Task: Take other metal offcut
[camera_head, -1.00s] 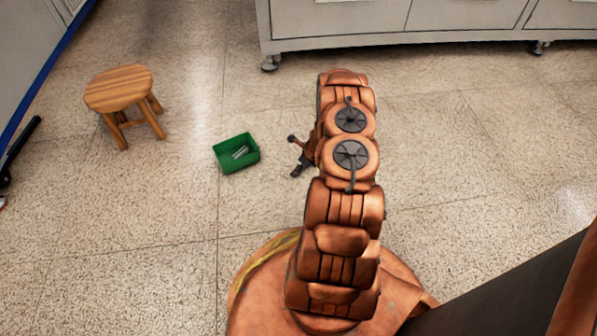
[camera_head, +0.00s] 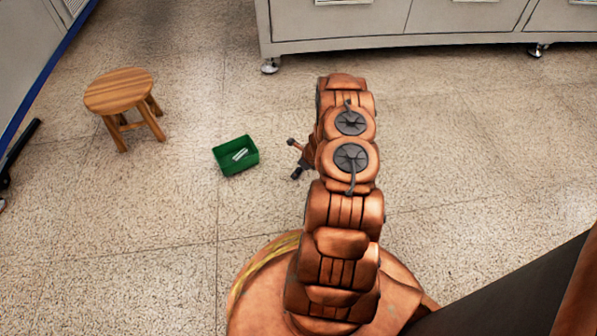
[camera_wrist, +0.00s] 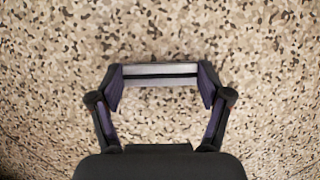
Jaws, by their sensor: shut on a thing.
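My gripper (camera_wrist: 161,82) is shut on a metal offcut (camera_wrist: 160,70), a pale silvery bar with a dark line along it. In the wrist view the bar spans crosswise between the two fingertips, over speckled floor. In the head view my gripper (camera_head: 296,159) sticks out to the left of my arm, just right of a green bin (camera_head: 229,169) and apart from it. The held offcut cannot be made out there. Pale metal (camera_head: 240,155) lies inside the bin; how many pieces is too small to tell.
A round wooden stool (camera_head: 120,92) stands left of the bin. A grey cabinet (camera_head: 340,22) on castors runs along the back. A dark bar-like object (camera_head: 20,145) lies at the left edge. The floor around the bin and right of my arm is clear.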

